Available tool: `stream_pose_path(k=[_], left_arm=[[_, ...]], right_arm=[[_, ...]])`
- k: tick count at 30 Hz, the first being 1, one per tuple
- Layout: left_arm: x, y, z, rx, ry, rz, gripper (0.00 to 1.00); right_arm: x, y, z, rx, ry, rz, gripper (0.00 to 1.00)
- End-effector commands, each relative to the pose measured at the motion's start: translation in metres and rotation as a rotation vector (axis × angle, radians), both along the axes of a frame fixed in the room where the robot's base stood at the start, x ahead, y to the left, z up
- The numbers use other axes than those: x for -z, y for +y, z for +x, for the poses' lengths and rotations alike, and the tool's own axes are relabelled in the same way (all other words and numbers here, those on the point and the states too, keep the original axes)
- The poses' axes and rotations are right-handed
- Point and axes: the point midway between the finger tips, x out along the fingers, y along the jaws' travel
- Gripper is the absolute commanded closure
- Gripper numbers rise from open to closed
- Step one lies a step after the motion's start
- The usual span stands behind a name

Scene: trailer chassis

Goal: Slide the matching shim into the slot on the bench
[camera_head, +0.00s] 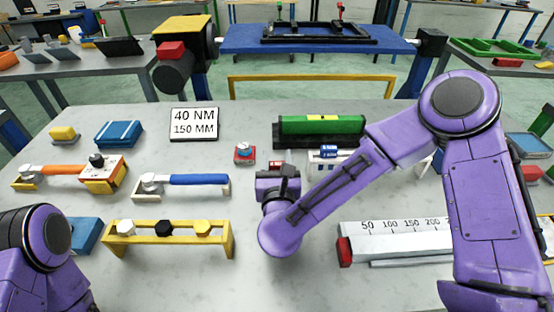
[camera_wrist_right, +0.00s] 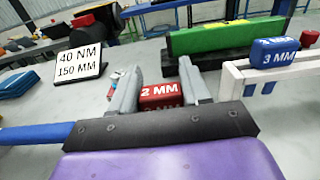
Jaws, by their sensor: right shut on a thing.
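My right gripper (camera_wrist_right: 160,85) is shut on a red shim (camera_wrist_right: 161,94) marked 2 MM, with one grey finger on each side of it. The shim's lower part is hidden by the gripper's palm. In the head view the right gripper (camera_head: 278,183) is over the middle of the bench (camera_head: 262,128). A blue shim (camera_wrist_right: 285,54) marked 3 MM sits on a white rack (camera_wrist_right: 243,76) to the right; it also shows in the head view (camera_head: 327,153). I cannot make out the slot for certain. My left gripper is out of view.
A small red block with a blue top (camera_head: 244,152) stands left of the right gripper. Behind are a sign (camera_head: 194,124) and a green block (camera_head: 320,125). A wrench (camera_head: 185,181), a yellow bolt rack (camera_head: 168,239) and a long ruler block (camera_head: 395,241) stand around. Bare bench lies front centre.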

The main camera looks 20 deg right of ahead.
Motion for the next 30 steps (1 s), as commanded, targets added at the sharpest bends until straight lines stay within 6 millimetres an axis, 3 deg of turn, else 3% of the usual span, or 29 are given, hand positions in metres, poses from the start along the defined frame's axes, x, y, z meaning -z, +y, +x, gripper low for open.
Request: stream_pose_path(k=[21, 22, 24, 30], left_arm=[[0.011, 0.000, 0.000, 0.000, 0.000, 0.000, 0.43], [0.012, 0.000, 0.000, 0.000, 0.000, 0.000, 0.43], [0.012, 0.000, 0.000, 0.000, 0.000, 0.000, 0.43], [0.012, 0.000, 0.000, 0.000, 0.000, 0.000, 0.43]], right_arm=[[0.016, -0.001, -0.002, -0.002, 0.010, -0.006, 0.84], [0.016, 0.000, -0.002, -0.002, 0.010, -0.007, 0.44], [0.016, 0.000, -0.002, -0.002, 0.010, -0.007, 0.24], [0.017, 0.000, -0.002, -0.002, 0.010, -0.007, 0.24]])
